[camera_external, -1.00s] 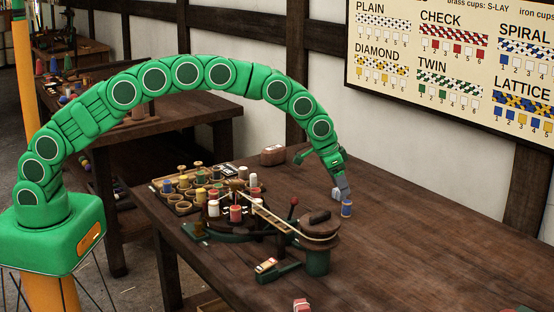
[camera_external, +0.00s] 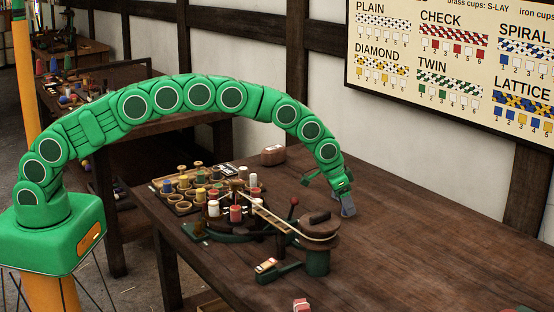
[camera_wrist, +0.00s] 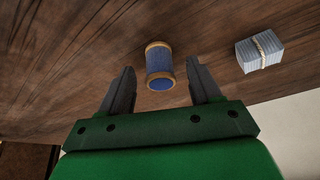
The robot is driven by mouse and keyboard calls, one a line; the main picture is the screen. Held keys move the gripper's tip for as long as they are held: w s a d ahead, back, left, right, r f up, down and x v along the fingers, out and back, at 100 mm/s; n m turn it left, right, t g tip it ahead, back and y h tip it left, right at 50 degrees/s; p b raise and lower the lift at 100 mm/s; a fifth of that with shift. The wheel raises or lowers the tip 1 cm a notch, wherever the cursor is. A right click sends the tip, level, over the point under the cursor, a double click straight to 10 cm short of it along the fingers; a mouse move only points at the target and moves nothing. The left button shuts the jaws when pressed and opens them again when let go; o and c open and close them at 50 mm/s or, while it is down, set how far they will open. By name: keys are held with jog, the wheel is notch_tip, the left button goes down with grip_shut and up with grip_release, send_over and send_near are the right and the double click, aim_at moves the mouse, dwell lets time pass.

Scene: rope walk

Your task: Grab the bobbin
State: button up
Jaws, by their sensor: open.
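The blue bobbin with tan end rims (camera_wrist: 160,62) shows in the wrist view on the dark wooden table (camera_wrist: 60,85). It appears between the two grey fingers of my gripper (camera_wrist: 160,70), with a gap on each side. How far down the fingers reach along it is hard to tell. In the external view my gripper (camera_external: 347,205) is low over the table, right of the round green-based stand, and its fingers hide the bobbin. My gripper is open and empty.
A grey-striped bundle with a pale band (camera_wrist: 260,52) lies right of the bobbin in the wrist view. In the external view, a rack of bobbins (camera_external: 185,190) and a machine with a green drum (camera_external: 317,260) stand to the left. The table's right side is clear.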

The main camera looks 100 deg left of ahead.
jog(key=shift+w+f, duration=0.15)
jog(key=shift+f, duration=0.3)
jog(key=c, duration=1.1)
jog(key=shift+r, duration=1.8)
jog(key=s+d+r, duration=0.4)
jog(key=s+r, duration=0.5)
jog(key=s, duration=0.4)
jog(key=shift+d+r, duration=0.15)
jog(key=shift+r, duration=0.1)
